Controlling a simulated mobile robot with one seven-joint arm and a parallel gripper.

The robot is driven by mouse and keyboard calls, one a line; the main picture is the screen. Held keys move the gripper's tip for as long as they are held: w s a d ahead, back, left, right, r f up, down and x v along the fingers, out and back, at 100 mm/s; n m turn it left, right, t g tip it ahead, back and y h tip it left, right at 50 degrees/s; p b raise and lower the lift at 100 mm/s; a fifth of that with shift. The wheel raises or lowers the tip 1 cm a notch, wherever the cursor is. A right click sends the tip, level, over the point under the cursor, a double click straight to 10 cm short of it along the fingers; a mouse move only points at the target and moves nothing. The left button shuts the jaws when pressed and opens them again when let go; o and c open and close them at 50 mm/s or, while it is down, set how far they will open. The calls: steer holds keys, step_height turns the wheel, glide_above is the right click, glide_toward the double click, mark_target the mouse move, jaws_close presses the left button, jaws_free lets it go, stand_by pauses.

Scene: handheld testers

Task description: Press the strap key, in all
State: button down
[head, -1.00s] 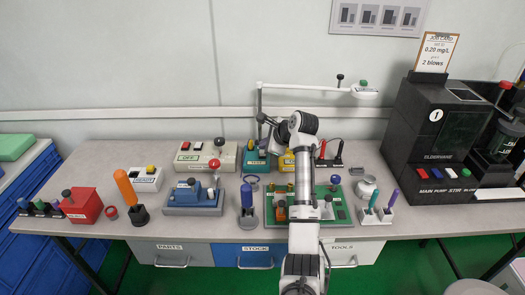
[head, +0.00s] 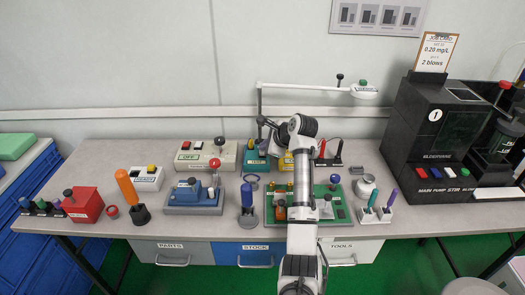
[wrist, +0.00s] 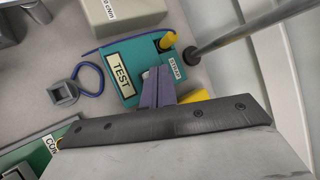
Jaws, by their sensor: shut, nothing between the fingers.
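The teal tester (wrist: 117,52) carries a large TEST label (wrist: 121,79) and a small label that seems to read STRAP (wrist: 175,68). A yellow key (wrist: 167,41) sits in a notch at its edge, just beyond the small label. In the head view the teal tester (head: 256,160) stands at the back of the bench, partly behind my arm. My gripper (wrist: 159,74) is shut and empty. Its fingertips appear over the tester beside the small label, short of the yellow key. I cannot tell whether they touch the tester. In the head view the fingertips are hidden.
A lamp pole (wrist: 235,28) with a dark foot stands close beside the yellow key. A yellow box (wrist: 195,96) shows partly behind my fingers. A blue cable (wrist: 99,80) loops to a grey block (wrist: 63,92). A cream OFF box (head: 205,156) stands left of the tester.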

steer(key=shift+f, duration=0.3)
stand_by(0.5)
steer(key=shift+r+p, duration=1)
steer(key=shift+p, duration=0.4)
step_height(320, 180, up, 5)
steer(key=p, duration=0.5)
steer(key=shift+p, duration=0.4)
